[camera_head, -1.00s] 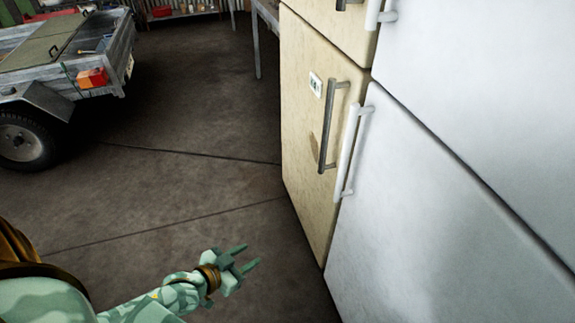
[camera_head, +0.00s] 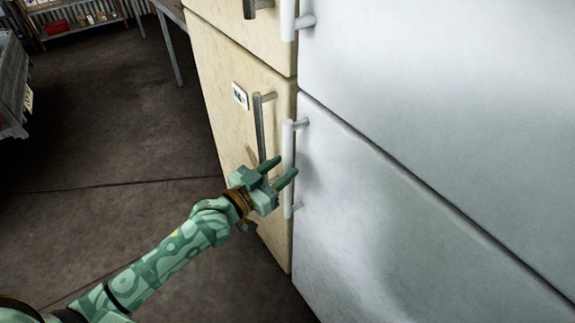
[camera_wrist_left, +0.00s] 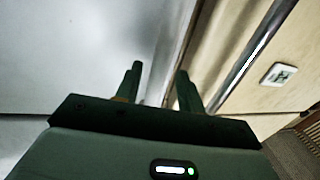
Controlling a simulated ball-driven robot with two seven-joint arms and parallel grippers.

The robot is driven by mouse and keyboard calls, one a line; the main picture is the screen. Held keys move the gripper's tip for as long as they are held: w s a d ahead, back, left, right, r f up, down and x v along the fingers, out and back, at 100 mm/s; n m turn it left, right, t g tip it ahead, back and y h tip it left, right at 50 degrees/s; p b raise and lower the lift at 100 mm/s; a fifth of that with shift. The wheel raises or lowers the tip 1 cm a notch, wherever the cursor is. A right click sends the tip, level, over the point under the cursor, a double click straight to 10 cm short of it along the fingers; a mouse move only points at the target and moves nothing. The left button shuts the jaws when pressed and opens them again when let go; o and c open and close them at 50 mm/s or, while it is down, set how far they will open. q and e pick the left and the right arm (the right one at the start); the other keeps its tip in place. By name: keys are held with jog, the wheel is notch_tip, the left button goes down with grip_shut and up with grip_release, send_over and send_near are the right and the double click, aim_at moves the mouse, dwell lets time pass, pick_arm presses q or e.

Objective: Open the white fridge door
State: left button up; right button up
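The white fridge (camera_head: 400,210) fills the right side of the head view, with its lower door closed. Its white bar handle (camera_head: 288,140) stands upright at the door's left edge. My left gripper (camera_head: 286,167) is open in front of this handle, and its fingers cover the handle's middle. In the left wrist view the two fingers (camera_wrist_left: 158,84) are apart, with the pale handle (camera_wrist_left: 183,45) beyond and between them. I cannot tell whether they touch it. My right gripper is not in view.
A cream fridge (camera_head: 225,130) stands close on the left, its dark metal handle (camera_head: 260,120) right beside the white one. An upper white door with its own handle (camera_head: 288,18) is above. Open concrete floor (camera_head: 100,130) lies left. A trailer (camera_head: 12,85) and shelves (camera_head: 85,20) are farther back.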

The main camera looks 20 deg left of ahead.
pick_arm(q)
jog(key=shift+x, duration=1.2)
grip_shut()
jog(key=shift+s, duration=0.15)
